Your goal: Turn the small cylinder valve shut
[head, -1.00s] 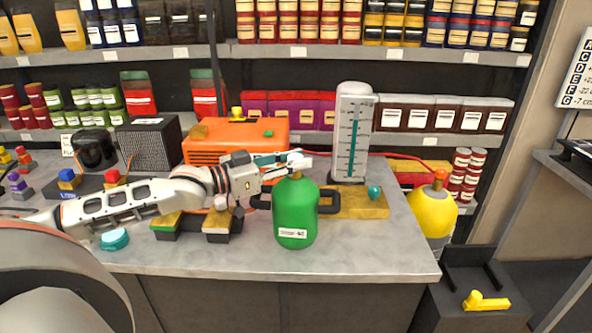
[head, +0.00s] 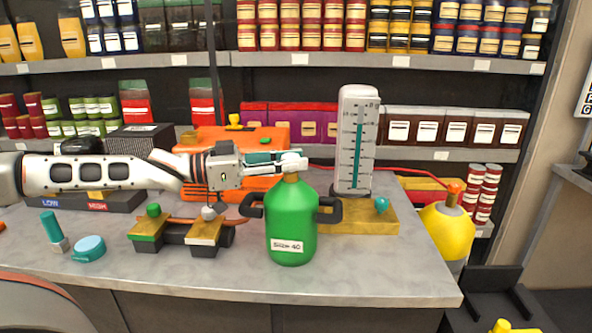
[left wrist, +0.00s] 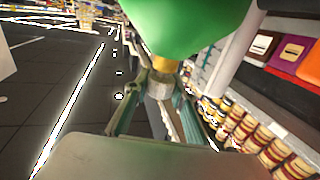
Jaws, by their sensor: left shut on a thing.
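A green cylinder (head: 291,225) with two dark side handles and a white label stands upright near the front of the counter. My left gripper (head: 293,164) reaches in from the left and is shut at the top of the cylinder, on its small pale valve knob. In the left wrist view the green cylinder (left wrist: 190,25) fills the top, with its yellow neck (left wrist: 167,65). The grey valve knob (left wrist: 158,76) sits between the two fingers there. My right gripper is not in view.
A white gauge (head: 356,140) on a yellow block stands just right of the cylinder. An orange case (head: 255,142) is behind my arm. A yellow cylinder (head: 449,232) is beyond the counter's right edge. A pedal-like block pair (head: 180,232) lies to the left. The front counter strip is clear.

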